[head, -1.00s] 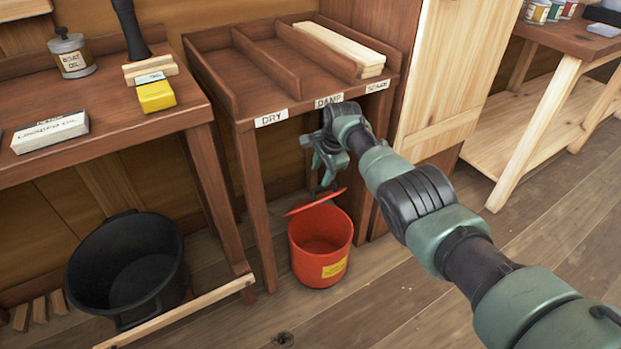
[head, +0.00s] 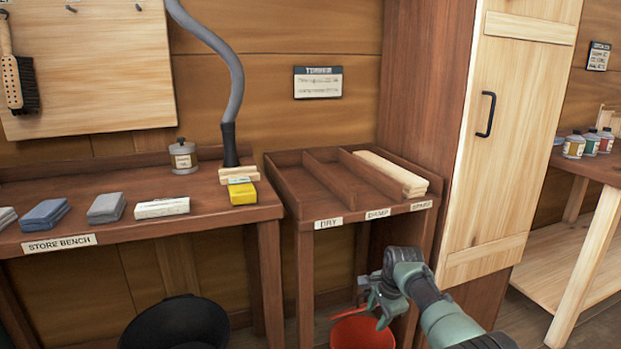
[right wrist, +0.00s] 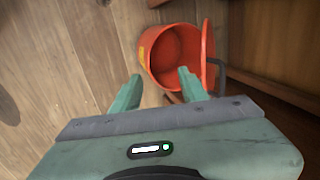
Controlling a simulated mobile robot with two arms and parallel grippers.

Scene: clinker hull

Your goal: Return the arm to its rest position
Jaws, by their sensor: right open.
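My right arm comes in from the lower right of the head view. Its gripper (head: 378,306) hangs in front of the sorting rack, just above the red bucket (head: 362,334). In the right wrist view the two fingers (right wrist: 159,90) stand apart with nothing between them. The red bucket (right wrist: 176,55) shows beyond the fingertips there, with its open mouth visible and its inside looking empty. My left arm and gripper are in neither view.
The rack (head: 292,193) has labelled slots, with pale planks (head: 395,172) in the right one. The store bench (head: 130,231) at left holds blocks and a tin. A black tub (head: 175,325) stands below it. A tall cabinet (head: 500,130) stands right of the rack.

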